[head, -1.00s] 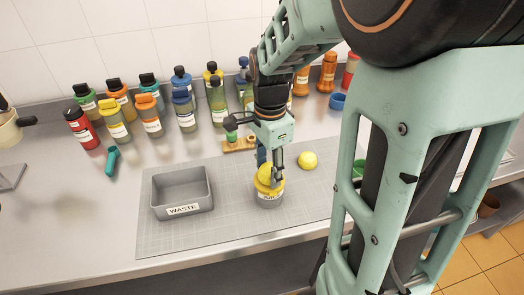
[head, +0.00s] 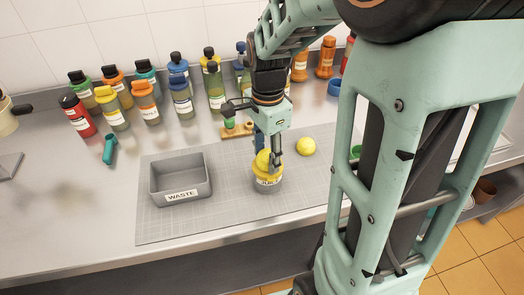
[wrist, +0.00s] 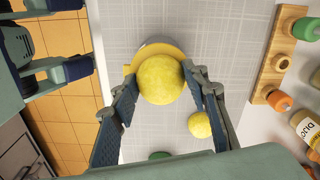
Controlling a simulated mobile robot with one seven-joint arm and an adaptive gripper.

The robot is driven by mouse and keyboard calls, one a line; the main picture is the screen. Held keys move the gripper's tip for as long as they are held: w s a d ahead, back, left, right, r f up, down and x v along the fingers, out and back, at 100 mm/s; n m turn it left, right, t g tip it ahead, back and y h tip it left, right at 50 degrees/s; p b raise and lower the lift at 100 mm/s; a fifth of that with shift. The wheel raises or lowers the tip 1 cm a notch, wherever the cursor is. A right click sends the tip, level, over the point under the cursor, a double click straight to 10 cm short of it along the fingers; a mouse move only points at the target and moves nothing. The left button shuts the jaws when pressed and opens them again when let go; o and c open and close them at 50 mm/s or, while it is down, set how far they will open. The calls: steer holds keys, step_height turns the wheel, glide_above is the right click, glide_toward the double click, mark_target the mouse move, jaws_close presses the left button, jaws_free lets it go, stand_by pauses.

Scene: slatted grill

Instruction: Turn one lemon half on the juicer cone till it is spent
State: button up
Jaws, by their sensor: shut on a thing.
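The juicer (head: 268,184) stands on the grey mat, with a yellow top and a grey labelled base. Its yellow rim (wrist: 147,52) shows behind the held lemon half in the wrist view. My gripper (head: 268,158) points down over the juicer and is shut on a yellow lemon half (wrist: 160,80). That lemon half also shows in the head view (head: 263,160), right above the juicer. The cone is hidden beneath it, so I cannot tell how firmly they touch. A second yellow lemon piece (head: 306,147) lies on the mat right of the juicer.
A grey bin marked WASTE (head: 181,195) stands left on the mat (head: 228,205). Several bottles (head: 145,105) line the back. A wooden holder (head: 238,130) is behind the juicer, and a teal tool (head: 109,149) lies at left. The mat between bin and juicer is clear.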

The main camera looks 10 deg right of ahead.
steer(key=shift+w+r, duration=0.15)
steer(key=shift+r, duration=0.25)
steer(key=w+r+n+p, duration=0.2)
steer(key=r+n, duration=0.1)
steer(key=shift+w+n, duration=0.15)
steer(key=shift+n, duration=0.15)
steer(key=shift+w+f+n+b, duration=0.7)
steer(key=shift+w+f+n, duration=0.8)
steer(key=shift+w+n, duration=1.7)
steer(key=s+r+m, duration=0.2)
steer(key=s+m, duration=0.1)
steer(key=s+r+m+p, duration=0.1)
steer(key=s+m, duration=0.1)
steer(key=shift+s, duration=0.25)
steer(key=s+f+m+b, duration=0.2)
steer(key=s+f+m, duration=0.1)
steer(key=m, duration=0.1)
steer(key=shift+s+f, duration=0.1)
steer(key=shift+s+f+m+b, duration=0.2)
steer(key=shift+f+m+b, duration=0.15)
steer(key=shift+f+m, duration=0.15)
steer(key=shift+n, duration=1.6)
steer(key=shift+r, duration=0.1)
